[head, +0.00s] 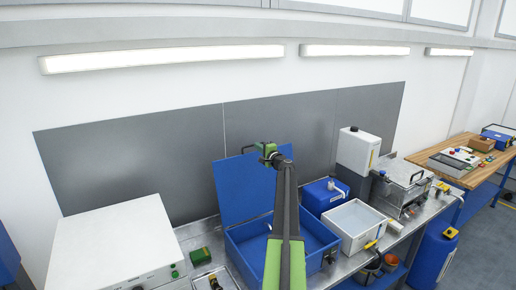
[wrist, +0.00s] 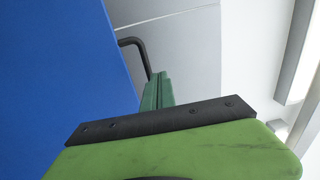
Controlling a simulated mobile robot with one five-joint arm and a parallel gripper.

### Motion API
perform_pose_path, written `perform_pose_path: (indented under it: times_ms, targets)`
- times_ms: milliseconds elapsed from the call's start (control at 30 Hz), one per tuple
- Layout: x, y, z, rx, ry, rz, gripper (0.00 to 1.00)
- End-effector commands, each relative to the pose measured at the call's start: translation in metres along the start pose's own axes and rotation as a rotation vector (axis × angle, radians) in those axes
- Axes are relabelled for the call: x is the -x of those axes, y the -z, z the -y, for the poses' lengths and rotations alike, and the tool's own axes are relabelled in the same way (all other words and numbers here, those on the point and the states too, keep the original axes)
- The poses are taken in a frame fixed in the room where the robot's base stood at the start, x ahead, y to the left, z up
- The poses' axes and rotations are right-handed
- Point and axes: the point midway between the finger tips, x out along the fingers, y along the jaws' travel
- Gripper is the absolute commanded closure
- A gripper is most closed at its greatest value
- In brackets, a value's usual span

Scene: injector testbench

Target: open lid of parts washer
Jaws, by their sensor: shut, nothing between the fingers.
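The parts washer is a blue open-topped basin (head: 243,243) on the bench. Its flat blue lid (head: 235,192) stands raised and nearly upright at the back of the basin. My gripper (head: 268,152) is at the lid's upper edge, with my arm in front of the lid's right part. In the wrist view the lid (wrist: 60,70) fills the left side. A bent black bar, apparently the lid's handle (wrist: 135,43), shows beside my green gripper (wrist: 158,90). The gripper is shut with nothing held. Whether it touches the handle or lid cannot be told.
A white instrument box (head: 115,245) stands to the left. A blue container (head: 324,195), a white-grey tub (head: 354,225) and a white tank (head: 358,150) stand to the right. A grey wall panel (head: 130,155) is behind the lid.

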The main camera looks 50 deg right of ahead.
Motion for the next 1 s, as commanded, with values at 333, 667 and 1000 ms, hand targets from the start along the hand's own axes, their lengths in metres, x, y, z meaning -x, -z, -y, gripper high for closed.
perform_pose_path:
  times_ms: [333, 667, 1000]
  targets:
    - [0.093, -0.003, -0.001, 0.000, 0.000, -0.002, 1.00]
    - [0.160, 0.000, 0.000, -0.001, 0.000, -0.002, 1.00]
    - [0.167, 0.001, 0.000, -0.001, 0.000, -0.001, 1.00]
